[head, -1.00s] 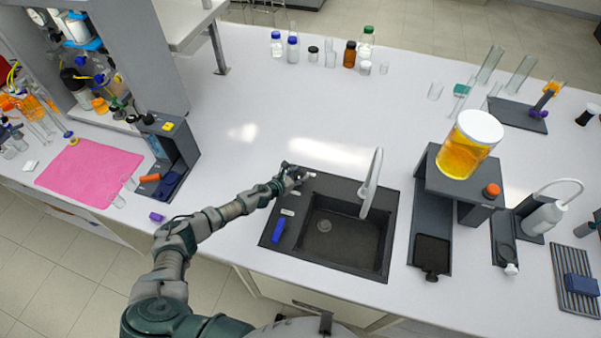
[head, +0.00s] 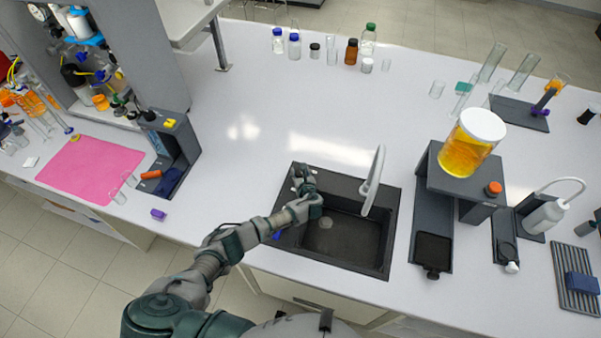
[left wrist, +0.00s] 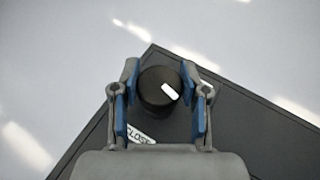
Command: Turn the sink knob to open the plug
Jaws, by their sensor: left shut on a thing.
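The sink knob (left wrist: 159,91) is a round black knob with a white mark on its top, seen in the left wrist view on the dark sink rim (left wrist: 240,130). My left gripper (left wrist: 160,84) has a blue-padded finger on each side of the knob and is shut on it. A white label reading "CLOSE" (left wrist: 142,136) lies below the knob, partly covered by a finger. In the head view my left gripper (head: 304,176) is over the sink's back left corner and hides the knob. The drain (head: 326,222) shows as a round grey disc in the sink basin (head: 345,242).
A grey curved faucet (head: 374,180) rises at the right side of the sink. A dark stand (head: 470,180) bearing an orange jar (head: 467,145) is further right. Bottles (head: 351,52) stand at the back. The counter behind the sink is clear.

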